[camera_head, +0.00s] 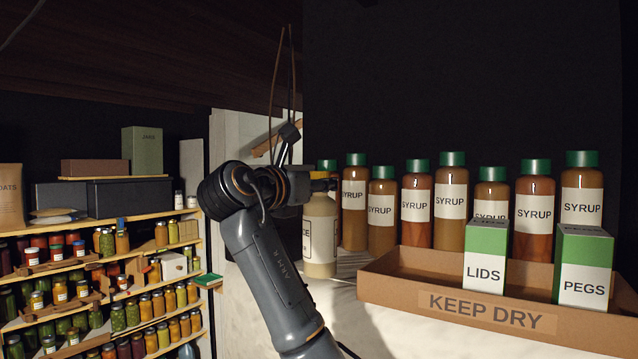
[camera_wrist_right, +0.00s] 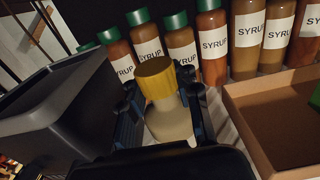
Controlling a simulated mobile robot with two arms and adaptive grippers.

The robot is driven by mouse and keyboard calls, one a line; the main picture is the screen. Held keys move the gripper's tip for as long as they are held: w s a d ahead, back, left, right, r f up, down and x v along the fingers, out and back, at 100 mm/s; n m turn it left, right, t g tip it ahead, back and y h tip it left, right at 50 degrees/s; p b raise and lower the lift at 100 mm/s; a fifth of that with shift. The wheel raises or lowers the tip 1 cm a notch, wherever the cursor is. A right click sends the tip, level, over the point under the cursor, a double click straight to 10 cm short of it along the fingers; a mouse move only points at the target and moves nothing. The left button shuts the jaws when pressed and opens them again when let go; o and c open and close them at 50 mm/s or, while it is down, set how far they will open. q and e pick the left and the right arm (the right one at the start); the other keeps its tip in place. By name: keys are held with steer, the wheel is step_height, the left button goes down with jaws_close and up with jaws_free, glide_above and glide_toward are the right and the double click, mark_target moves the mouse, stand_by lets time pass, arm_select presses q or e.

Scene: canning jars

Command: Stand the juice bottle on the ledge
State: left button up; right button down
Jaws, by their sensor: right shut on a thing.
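The juice bottle (camera_head: 320,240) is pale cream with a white label, of which only "CE" shows. It looks upright at the left end of the pale ledge (camera_head: 375,315); I cannot tell whether its base touches the ledge. My right gripper (camera_head: 318,186) is shut around its upper part from the left. In the right wrist view the bottle's yellow cap (camera_wrist_right: 156,78) and pale body (camera_wrist_right: 170,124) show between the two fingers of the gripper (camera_wrist_right: 162,108). My left gripper is not in view.
Several syrup bottles (camera_head: 417,205) with green caps stand right behind and beside the juice bottle. A cardboard tray (camera_head: 400,297) marked KEEP DRY holds a LIDS box (camera_head: 486,262) and a PEGS box (camera_head: 583,280). Shelves of jars (camera_head: 95,265) stand at the left.

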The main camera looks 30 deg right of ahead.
steer(key=shift+f, duration=0.35)
stand_by(0.5)
steer(key=c, duration=0.9)
jaws_free()
steer(key=v, duration=1.2)
